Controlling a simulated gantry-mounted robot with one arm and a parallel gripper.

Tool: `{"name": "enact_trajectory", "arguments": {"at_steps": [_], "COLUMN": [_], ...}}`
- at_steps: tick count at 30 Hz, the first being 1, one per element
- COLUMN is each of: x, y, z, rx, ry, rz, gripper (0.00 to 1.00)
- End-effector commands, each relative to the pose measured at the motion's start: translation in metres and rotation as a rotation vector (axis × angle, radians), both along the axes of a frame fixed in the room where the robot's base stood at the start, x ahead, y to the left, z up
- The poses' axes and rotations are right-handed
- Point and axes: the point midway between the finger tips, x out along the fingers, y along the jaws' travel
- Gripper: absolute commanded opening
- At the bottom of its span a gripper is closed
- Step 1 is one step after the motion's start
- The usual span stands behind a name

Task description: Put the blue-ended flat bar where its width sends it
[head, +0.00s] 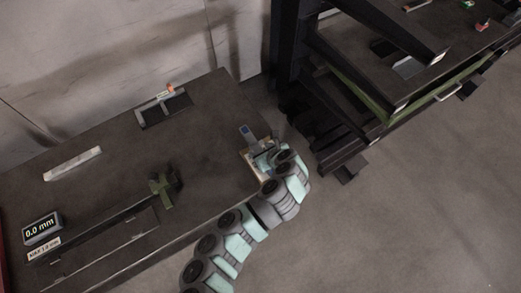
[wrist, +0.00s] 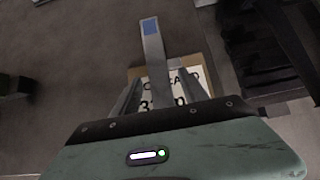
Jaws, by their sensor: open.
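The flat bar with the blue end (wrist: 152,70) lies between the two fingers of my gripper (wrist: 156,94) in the wrist view. Its blue end points away from my gripper. The bar crosses a tan-edged box or tray (wrist: 197,74) with a white, partly hidden label. I cannot tell whether the bar touches its rim or its floor. In the head view the bar's blue end (head: 246,131) shows at the right end of the dark table, just beyond my gripper (head: 260,148). My gripper is open, with a finger on each side of the bar.
A display (head: 41,228) reads 0.0 mm at the table's left, with a small label plate (head: 44,250) below it. A green fixture (head: 163,188) stands by a long rail. A pale strip (head: 73,163) and a dark stand (head: 165,109) lie behind. A dark rack (head: 330,110) stands right.

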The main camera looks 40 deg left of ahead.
Motion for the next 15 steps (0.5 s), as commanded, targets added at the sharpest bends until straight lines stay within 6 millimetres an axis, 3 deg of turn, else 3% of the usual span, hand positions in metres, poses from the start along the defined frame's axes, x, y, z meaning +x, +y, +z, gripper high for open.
{"name": "enact_trajectory", "arguments": {"at_steps": [15], "x": [-0.013], "y": [-0.057], "z": [0.064], "rx": [0.002], "ry": [-0.002], "rz": [-0.003], "gripper": [0.52]}}
